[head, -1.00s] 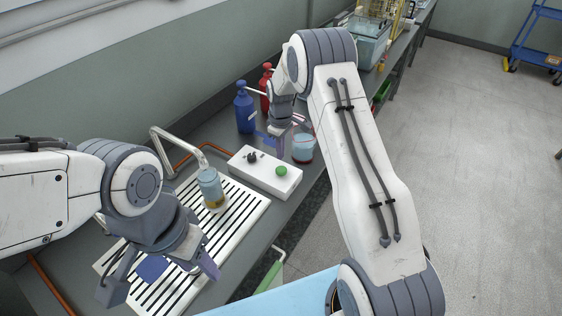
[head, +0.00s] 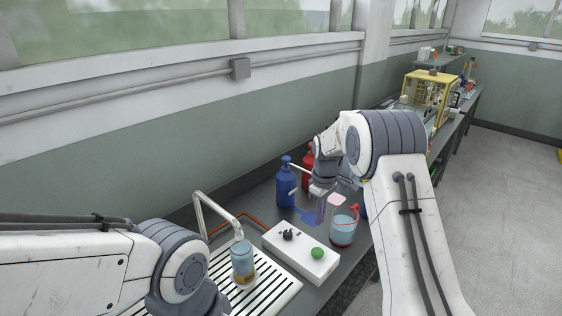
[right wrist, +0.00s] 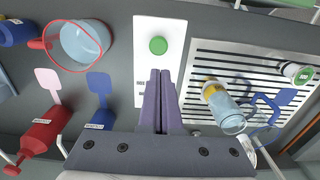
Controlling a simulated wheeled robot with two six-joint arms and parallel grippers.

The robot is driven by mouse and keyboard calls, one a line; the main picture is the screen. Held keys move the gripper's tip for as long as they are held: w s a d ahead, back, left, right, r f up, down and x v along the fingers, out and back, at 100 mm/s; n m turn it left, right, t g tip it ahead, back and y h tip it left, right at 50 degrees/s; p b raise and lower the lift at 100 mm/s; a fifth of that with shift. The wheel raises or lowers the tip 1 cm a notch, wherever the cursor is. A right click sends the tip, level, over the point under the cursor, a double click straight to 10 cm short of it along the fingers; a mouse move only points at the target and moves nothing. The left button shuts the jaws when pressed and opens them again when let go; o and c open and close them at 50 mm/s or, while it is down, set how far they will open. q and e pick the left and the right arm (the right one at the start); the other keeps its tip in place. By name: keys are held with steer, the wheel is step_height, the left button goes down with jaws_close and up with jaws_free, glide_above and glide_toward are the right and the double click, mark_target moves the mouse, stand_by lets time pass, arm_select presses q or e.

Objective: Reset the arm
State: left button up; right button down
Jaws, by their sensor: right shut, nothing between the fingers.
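My right gripper (head: 319,212) is shut and empty. My left arm (head: 185,265) comes in at the lower left of the head view, over the slotted drain board (head: 275,292). Its gripper is below the picture's edge.
A glass jar (head: 242,262) with amber contents stands on the drain board beneath the bent tap (head: 215,208). A red bottle (head: 307,160) stands behind the blue one. Pink (right wrist: 47,80) and blue (right wrist: 98,85) flat pieces lie near the cup. A yellow-framed machine (head: 430,95) stands farther along.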

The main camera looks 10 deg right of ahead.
steer(key=s+a+r, duration=0.5)
steer(key=s+a, duration=0.3)
steer(key=s, duration=0.1)
steer(key=s+a+r, duration=0.5)
steer(key=s+a, duration=0.3)
steer(key=s, duration=0.1)
steer(key=s+a+y, duration=0.1)
steer(key=s, duration=1.8)
steer(key=shift+s+f, duration=0.15)
steer(key=shift+f, duration=0.15)
